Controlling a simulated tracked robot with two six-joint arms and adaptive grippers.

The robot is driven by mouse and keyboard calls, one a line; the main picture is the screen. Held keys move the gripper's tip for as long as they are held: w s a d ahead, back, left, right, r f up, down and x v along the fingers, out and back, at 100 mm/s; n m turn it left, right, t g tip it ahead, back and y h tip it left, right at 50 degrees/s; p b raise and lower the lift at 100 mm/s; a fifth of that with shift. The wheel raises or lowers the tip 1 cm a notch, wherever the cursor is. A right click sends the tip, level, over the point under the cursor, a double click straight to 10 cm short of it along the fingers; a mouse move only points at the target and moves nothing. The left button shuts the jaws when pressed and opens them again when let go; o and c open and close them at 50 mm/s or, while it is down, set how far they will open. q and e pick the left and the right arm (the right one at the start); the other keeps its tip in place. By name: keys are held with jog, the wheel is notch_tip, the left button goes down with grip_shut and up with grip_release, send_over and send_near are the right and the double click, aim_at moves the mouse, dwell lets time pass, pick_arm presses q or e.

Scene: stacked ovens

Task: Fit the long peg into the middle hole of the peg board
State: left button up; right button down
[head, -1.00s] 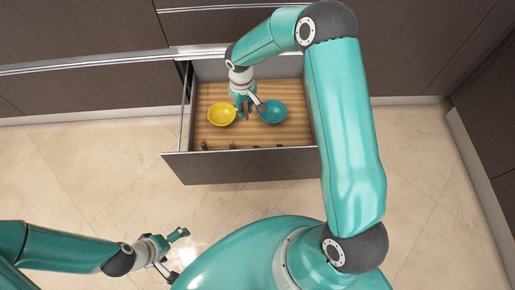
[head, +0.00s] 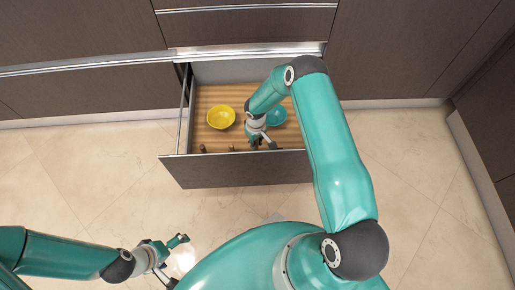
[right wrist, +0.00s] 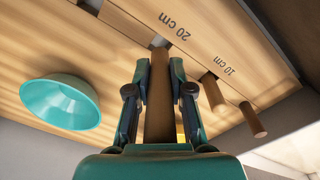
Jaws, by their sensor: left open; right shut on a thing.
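The long peg (right wrist: 159,105) is a brown wooden rod between the fingers of my right gripper (right wrist: 160,72), which is shut on it. In the right wrist view its far end meets the pale wooden peg board (right wrist: 215,50) near the "20 cm" mark. I cannot tell whether that end is in a hole. In the head view my right gripper (head: 262,143) is at the drawer's front, and the peg is not clear there. My left gripper (head: 178,260) is open and empty above the floor, outside the drawer.
Two other pegs stand from the board, one near the "10 cm" mark (right wrist: 213,92) and one further right (right wrist: 254,120). A yellow bowl (head: 221,117) and a teal bowl (head: 277,116) sit in the open drawer (head: 235,170). The drawer's front panel is close to my right gripper.

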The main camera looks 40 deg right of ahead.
jog(key=shift+f+b, duration=0.5)
jog(key=shift+f, duration=1.7)
jog(key=shift+f, duration=0.15)
jog(key=c, duration=1)
grip_release()
jog(key=shift+c, duration=0.2)
jog(key=shift+r, duration=0.3)
notch_tip(320, 180, up, 12)
jog(key=p, duration=0.3)
jog(key=shift+f, duration=0.15)
